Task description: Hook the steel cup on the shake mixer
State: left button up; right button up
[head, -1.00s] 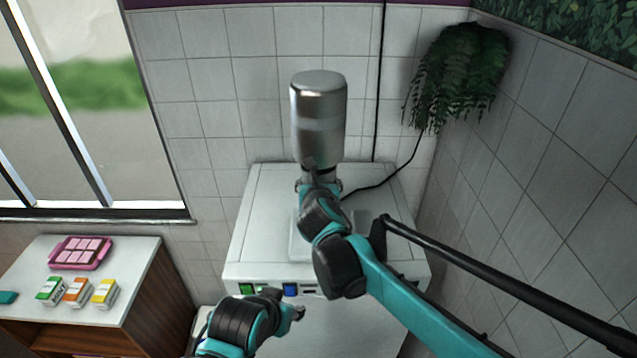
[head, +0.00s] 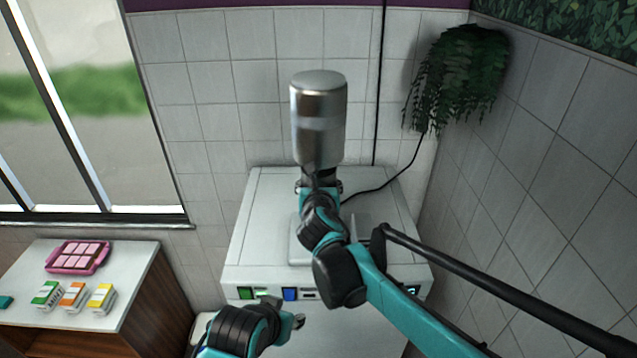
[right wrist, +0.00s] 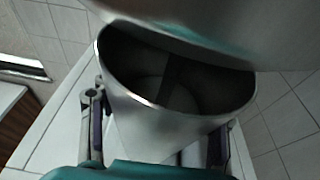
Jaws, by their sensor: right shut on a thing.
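The shake mixer (head: 318,118) stands upright on the white cabinet, its steel head at the top. In the right wrist view the steel cup (right wrist: 150,112) is between my right gripper's two fingers (right wrist: 155,128), with its open rim up and its inside empty. The mixer head (right wrist: 210,25) hangs above and overlaps the cup's far rim; I cannot tell whether the cup is hooked. In the head view my right gripper (head: 317,183) is below the mixer head, and the arm hides most of the cup. My left gripper (head: 297,321) is low in front of the cabinet, its fingers unclear.
The white cabinet (head: 385,235) has small coloured buttons along its front. A black cord runs from the mixer up the tiled wall. A hanging plant (head: 458,75) is at right. A side counter (head: 125,265) at left holds a pink tray (head: 78,271) and several small boxes.

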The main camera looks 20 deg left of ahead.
jog(key=shift+f, duration=0.1)
jog(key=o, duration=2)
jog(key=shift+s+d, duration=0.25)
jog(key=shift+s, duration=0.6)
jog(key=shift+s+d, duration=0.2)
jog(key=shift+s, duration=0.65)
jog(key=shift+s+d, duration=0.25)
jog(key=shift+s, duration=0.6)
jog(key=s, duration=0.2)
jog(key=s+d, duration=0.1)
jog(key=s, duration=0.2)
jog(key=shift+s+d+p, duration=0.3)
jog(key=shift+d+p, duration=0.05)
